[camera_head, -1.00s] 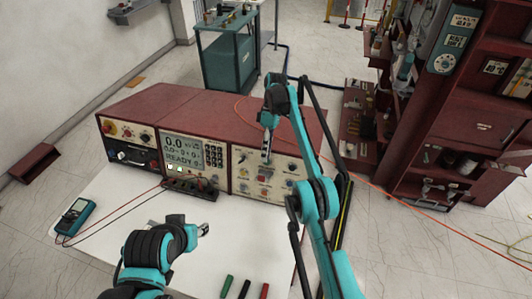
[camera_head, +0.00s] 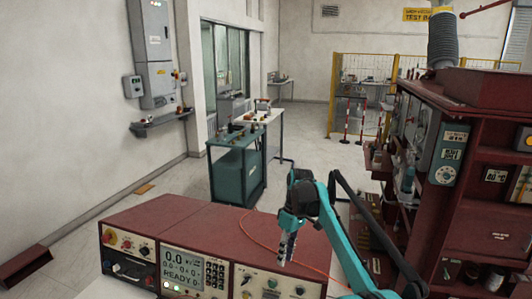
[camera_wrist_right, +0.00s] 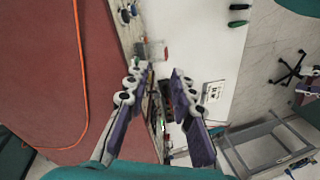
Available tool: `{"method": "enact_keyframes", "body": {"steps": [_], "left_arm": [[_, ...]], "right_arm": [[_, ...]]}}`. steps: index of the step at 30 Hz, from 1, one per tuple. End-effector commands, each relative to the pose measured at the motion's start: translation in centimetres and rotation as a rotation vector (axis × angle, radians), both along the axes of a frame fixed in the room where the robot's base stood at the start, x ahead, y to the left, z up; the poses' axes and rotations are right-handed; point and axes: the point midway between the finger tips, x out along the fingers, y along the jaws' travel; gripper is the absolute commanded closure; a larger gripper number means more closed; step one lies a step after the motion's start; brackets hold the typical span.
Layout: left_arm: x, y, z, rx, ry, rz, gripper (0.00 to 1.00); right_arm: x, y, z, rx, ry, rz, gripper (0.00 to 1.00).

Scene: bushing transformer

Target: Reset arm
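My right gripper (camera_head: 287,248) hangs from the teal right arm in the head view, in front of and above the red test console (camera_head: 225,220). In the right wrist view the two fingers (camera_wrist_right: 156,78) stand apart with no object held between them. The red console top (camera_wrist_right: 40,80) fills the left of that view, and its front panel runs below the fingers. In the head view the console's lit display (camera_head: 181,268) shows a 0.0 reading and READY.
An orange cable (camera_head: 262,244) lies across the console top. A red shelf cabinet (camera_head: 470,215) stands close on the right. A teal cart (camera_head: 237,170) stands behind. In the wrist view a white table (camera_wrist_right: 215,55) holds a green piece (camera_wrist_right: 239,23). Floor at the left is largely clear.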

Motion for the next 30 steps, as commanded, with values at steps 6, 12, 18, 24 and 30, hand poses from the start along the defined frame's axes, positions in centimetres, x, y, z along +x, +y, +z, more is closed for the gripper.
{"method": "enact_keyframes", "body": {"steps": [6, 12, 18, 24, 30], "left_arm": [[0.0, 0.0, -1.1, 0.000, 0.000, 0.000, 0.60], [0.0, 0.0, -2.0, 0.000, 0.000, 0.000, 0.60], [0.0, 0.0, -2.8, 0.000, 0.000, 0.000, 0.60], [0.0, 0.0, -3.6, 0.000, 0.000, 0.000, 0.60], [0.0, 0.0, -4.2, 0.000, 0.000, 0.000, 0.60]], "right_arm": [[-5.1, -3.0, 3.0, -0.030, -0.137, -0.206, 0.76], [-11.2, -5.6, 3.5, -0.038, -0.264, -0.390, 0.76], [-18.1, -8.0, 1.6, -0.025, -0.390, -0.570, 0.76], [-24.9, -10.0, -2.6, 0.007, -0.516, -0.740, 0.76], [-29.6, -11.2, -7.2, 0.049, -0.612, -0.866, 0.76]]}}
